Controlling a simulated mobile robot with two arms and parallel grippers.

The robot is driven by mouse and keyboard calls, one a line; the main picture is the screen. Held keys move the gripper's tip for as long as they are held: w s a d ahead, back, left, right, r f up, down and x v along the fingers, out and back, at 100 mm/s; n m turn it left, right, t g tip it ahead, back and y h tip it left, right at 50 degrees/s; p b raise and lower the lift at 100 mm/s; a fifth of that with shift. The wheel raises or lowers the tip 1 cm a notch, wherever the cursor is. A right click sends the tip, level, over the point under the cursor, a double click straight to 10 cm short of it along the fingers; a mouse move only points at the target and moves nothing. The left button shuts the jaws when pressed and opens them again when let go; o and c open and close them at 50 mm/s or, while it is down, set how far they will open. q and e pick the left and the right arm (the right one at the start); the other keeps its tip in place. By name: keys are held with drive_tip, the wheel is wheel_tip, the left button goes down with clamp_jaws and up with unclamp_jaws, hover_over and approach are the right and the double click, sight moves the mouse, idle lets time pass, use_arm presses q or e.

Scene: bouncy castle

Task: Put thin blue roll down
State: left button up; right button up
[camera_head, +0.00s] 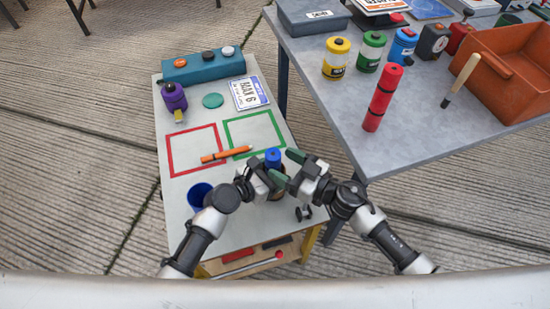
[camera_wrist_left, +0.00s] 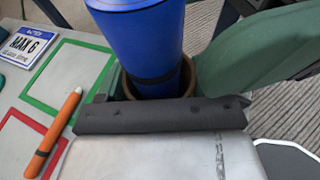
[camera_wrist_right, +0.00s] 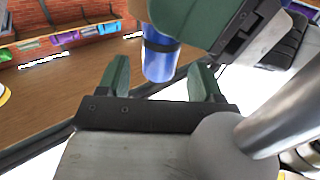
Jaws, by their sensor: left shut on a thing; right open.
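The thin blue roll (camera_head: 272,157) stands roughly upright at the right edge of the narrow white table (camera_head: 182,212). My left gripper (camera_head: 268,176) is shut on it. In the left wrist view the roll (camera_wrist_left: 140,35) has a dark band, and its lower end meets a brown round rim (camera_wrist_left: 190,75); whether it rests inside cannot be told. My right gripper (camera_head: 298,165) is open just right of the roll. In the right wrist view the roll (camera_wrist_right: 160,58) shows beyond and between the open fingers (camera_wrist_right: 162,82), seemingly not gripped by them.
An orange marker (camera_head: 226,155) lies across the red frame (camera_head: 170,155) and green frame (camera_head: 226,130). A blue cup (camera_head: 200,195) stands left of my left gripper. The grey table (camera_head: 430,135) at right holds a red roll (camera_head: 381,98), several canisters and an orange tray (camera_head: 515,75).

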drive_tip(key=v, duration=0.8)
drive_tip(key=shift+s+d, duration=0.25)
use_arm(q)
drive_tip(key=o, duration=1.3)
drive_tip(key=v, duration=1.2)
